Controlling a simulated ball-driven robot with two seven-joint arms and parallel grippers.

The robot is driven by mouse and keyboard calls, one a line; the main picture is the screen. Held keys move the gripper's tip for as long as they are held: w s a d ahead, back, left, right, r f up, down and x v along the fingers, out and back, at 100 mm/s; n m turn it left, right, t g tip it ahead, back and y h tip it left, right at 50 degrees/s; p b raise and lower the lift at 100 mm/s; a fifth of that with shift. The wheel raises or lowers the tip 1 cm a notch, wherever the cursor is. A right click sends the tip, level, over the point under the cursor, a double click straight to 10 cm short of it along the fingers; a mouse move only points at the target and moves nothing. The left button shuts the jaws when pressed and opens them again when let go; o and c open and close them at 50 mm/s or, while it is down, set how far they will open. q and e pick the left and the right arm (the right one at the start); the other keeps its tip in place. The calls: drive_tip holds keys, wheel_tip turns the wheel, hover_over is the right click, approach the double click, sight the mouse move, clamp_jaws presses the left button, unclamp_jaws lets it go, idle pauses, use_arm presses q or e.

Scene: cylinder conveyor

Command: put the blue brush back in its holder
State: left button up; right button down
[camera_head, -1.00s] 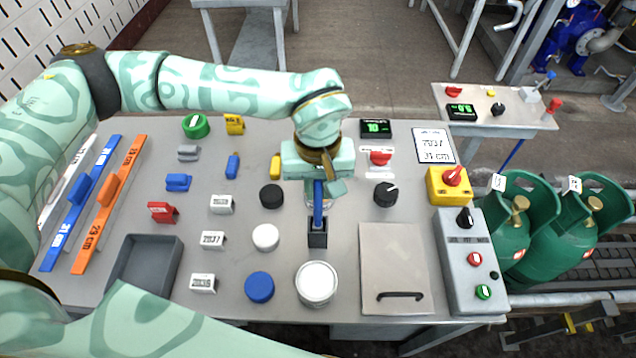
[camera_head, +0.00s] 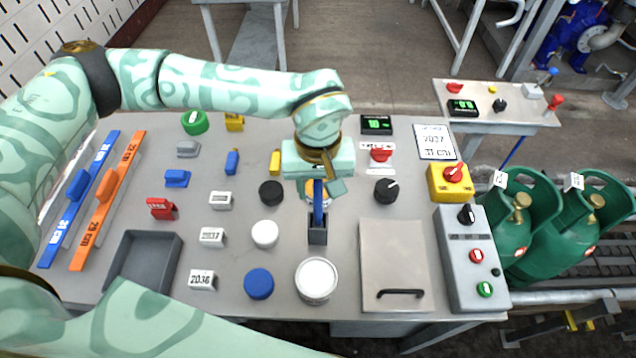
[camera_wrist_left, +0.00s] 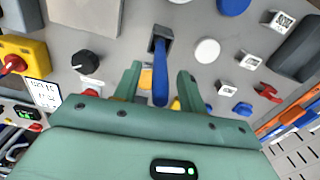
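The blue brush (camera_head: 318,203) stands with its lower end in a small dark grey holder (camera_head: 317,236) on the table. In the left wrist view the brush handle (camera_wrist_left: 160,82) rises from the holder (camera_wrist_left: 161,36) toward my gripper. My left gripper (camera_head: 318,186) is above and behind the holder, pointing down. In the left wrist view its fingers (camera_wrist_left: 159,80) are spread, with the handle between them and visible gaps on both sides. The brush's lower end is hidden inside the holder. My right gripper is not in view.
A white round tin (camera_head: 316,280) stands in front of the holder. Black (camera_head: 271,193), white (camera_head: 265,234) and blue (camera_head: 259,284) round pieces lie to the left. A lidded panel (camera_head: 394,262) is at the right, and a grey tray (camera_head: 145,265) is at the left.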

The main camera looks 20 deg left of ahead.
use_arm(q)
wheel_tip(320, 180, up, 16)
drive_tip(key=p, duration=0.1)
drive_tip(key=shift+r+p, duration=0.2)
drive_tip(key=shift+p, duration=0.15)
drive_tip(key=shift+f, duration=0.1)
